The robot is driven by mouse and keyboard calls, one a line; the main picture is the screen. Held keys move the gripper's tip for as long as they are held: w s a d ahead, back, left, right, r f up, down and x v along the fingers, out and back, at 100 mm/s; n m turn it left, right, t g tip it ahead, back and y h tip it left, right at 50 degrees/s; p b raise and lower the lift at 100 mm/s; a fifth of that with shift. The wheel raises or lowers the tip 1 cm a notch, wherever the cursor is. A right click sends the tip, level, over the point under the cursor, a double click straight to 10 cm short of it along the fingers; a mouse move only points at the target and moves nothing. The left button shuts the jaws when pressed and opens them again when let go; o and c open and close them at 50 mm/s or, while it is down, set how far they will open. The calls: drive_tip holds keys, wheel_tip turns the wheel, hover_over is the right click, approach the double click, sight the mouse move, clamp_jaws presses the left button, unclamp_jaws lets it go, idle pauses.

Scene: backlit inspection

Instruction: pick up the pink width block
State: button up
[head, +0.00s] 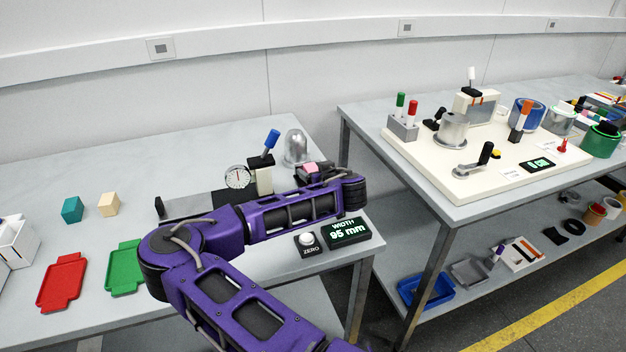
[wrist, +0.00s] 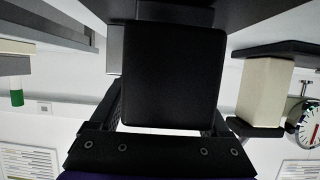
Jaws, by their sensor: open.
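The pink width block (head: 311,168) shows in the head view at the right end of the left bench, just beyond my purple arm, which partly covers the area. I cannot tell what it rests on. My gripper (wrist: 173,80) shows in the wrist view as large dark parts filling the middle. It is open, and I see nothing held in it. In the head view it is hidden or merges with dark parts behind my arm. The pink block cannot be made out in the wrist view, so its distance from my fingers is unclear.
The width display (head: 348,231) and zero button (head: 307,241) lie in front. Red (head: 62,282) and green (head: 124,267) trays lie left.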

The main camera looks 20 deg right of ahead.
clamp_jaws()
idle(0.3)
drive_tip(key=shift+r, duration=0.1)
